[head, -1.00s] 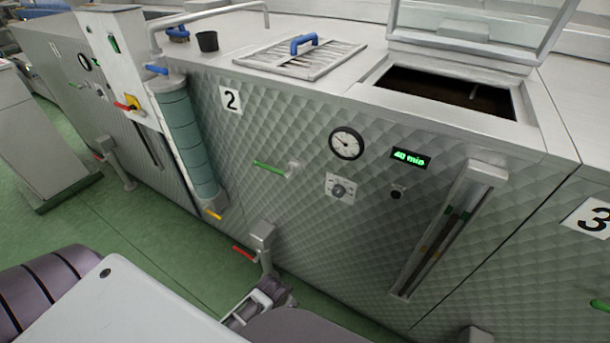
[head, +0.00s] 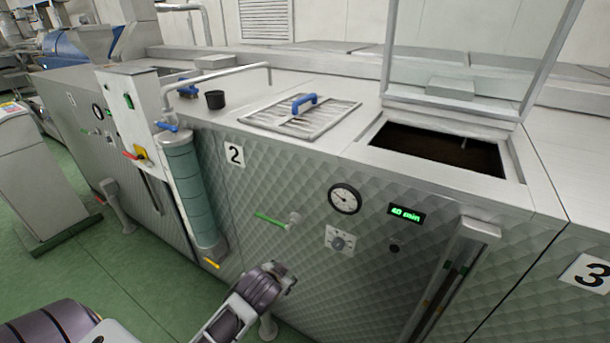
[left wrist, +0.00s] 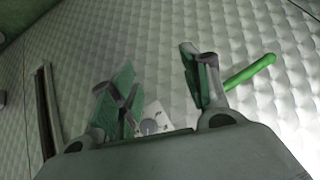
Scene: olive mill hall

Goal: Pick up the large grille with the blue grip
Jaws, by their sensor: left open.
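The large grille (head: 335,118) is a flat slatted metal panel with a raised blue grip (head: 304,101). It lies flat on top of machine 2, left of the open hatch. My left arm comes up from the bottom of the head view, with its gripper end (head: 284,277) in front of the machine's quilted front, well below the grille. In the left wrist view my left gripper (left wrist: 156,62) is open and empty, its green-padded fingers apart before the quilted panel. The grille is not in the left wrist view. My right gripper is not in view.
An open hatch (head: 373,147) with a raised clear lid (head: 455,45) is right of the grille. A black cup (head: 215,100) and a bent pipe (head: 225,74) are to its left. A green lever (head: 270,220) juts from the front; it also shows in the left wrist view (left wrist: 249,72).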

